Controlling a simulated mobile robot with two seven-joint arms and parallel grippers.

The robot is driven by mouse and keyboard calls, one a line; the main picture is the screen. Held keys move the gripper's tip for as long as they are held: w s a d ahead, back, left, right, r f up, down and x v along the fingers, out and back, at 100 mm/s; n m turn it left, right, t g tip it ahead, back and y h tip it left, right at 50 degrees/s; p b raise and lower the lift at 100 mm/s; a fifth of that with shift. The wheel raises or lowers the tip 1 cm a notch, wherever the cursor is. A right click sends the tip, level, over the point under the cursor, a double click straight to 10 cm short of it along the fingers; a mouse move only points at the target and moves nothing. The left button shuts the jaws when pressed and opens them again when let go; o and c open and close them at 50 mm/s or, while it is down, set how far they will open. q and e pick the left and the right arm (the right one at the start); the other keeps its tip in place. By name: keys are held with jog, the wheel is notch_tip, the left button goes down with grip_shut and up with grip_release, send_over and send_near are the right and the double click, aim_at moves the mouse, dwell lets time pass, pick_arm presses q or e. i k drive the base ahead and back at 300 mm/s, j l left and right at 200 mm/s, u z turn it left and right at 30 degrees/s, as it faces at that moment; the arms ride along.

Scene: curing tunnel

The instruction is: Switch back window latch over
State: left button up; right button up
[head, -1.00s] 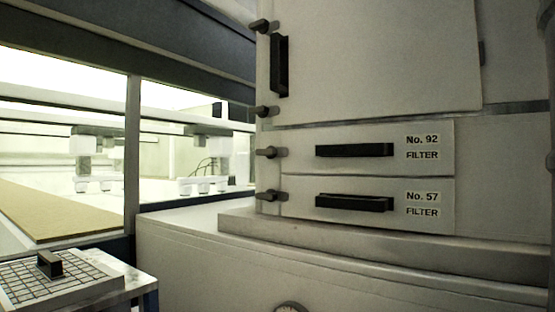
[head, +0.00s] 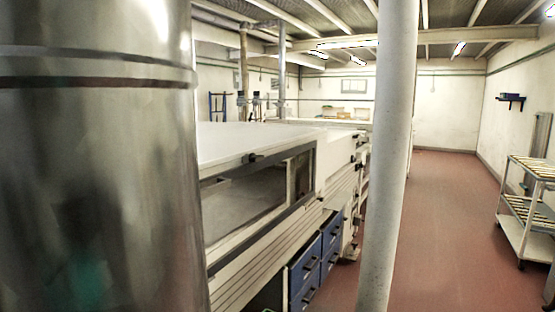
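A long white machine (head: 270,140) stretches away in the middle of the head view. A wide window (head: 260,195) with a grey frame is in its near side, and a grey surface shows through it. A small dark fitting (head: 250,158) sits on the window's upper edge; I cannot tell if it is a latch or which way it is turned. Another small dark fitting (head: 355,160) is near the machine's far right end, too small to make out. The metal cylinder hides the machine's left part. Neither of my grippers is in view.
A large shiny metal cylinder (head: 100,160) fills the left. A white pillar (head: 388,150) stands in front of the machine. Blue drawers (head: 305,268) sit low under it. A wheeled rack (head: 528,215) is at the right. The red floor (head: 450,220) between pillar and rack is clear.

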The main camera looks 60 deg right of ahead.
aim_at(251, 158)
jog(key=z, duration=1.7)
